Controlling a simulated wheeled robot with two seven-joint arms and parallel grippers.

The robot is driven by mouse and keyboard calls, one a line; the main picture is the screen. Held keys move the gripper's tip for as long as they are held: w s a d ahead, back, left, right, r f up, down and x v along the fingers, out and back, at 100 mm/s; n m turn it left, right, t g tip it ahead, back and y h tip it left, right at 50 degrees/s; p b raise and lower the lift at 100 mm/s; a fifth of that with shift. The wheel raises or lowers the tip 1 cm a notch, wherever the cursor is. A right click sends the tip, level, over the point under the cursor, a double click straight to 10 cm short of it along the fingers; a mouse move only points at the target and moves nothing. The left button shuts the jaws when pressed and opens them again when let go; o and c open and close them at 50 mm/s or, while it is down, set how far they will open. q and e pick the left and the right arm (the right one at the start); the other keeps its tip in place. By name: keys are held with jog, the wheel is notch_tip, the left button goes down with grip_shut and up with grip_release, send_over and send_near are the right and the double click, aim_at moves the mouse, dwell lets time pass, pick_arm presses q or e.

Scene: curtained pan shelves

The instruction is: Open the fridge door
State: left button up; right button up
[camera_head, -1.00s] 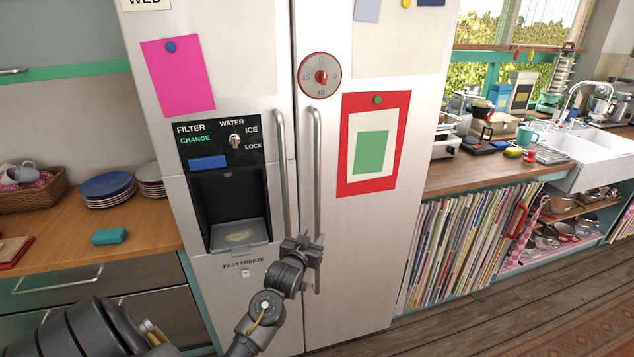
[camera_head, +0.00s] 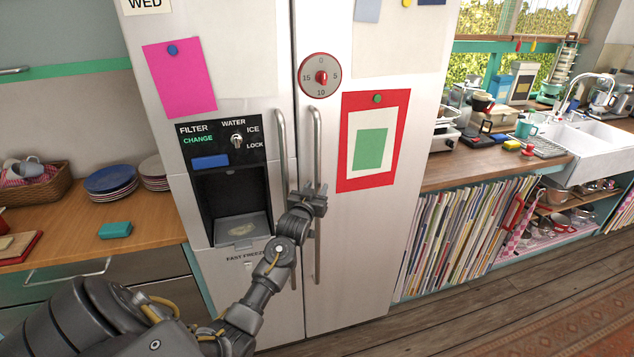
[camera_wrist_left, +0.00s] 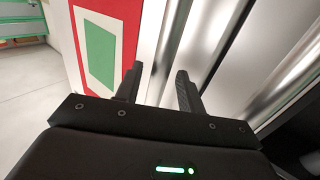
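The white fridge has two side-by-side doors, and both look shut. The right door (camera_head: 372,245) has a long vertical metal handle (camera_head: 317,150) beside the seam, and the left door (camera_head: 215,95) has a matching handle (camera_head: 281,150). My left gripper (camera_head: 316,190) is at the right door's handle, about midway up it. In the left wrist view the two fingers (camera_wrist_left: 157,88) are spread apart, with a bright metal bar (camera_wrist_left: 170,45) running up between and beyond them. I cannot tell whether they touch it. My right gripper is not in view.
A wooden counter with stacked plates (camera_head: 110,182), a basket (camera_head: 35,188) and a teal block (camera_head: 115,230) is left of the fridge.

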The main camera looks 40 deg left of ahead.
pick_arm(q)
jog(key=shift+x, duration=0.95)
grip_shut()
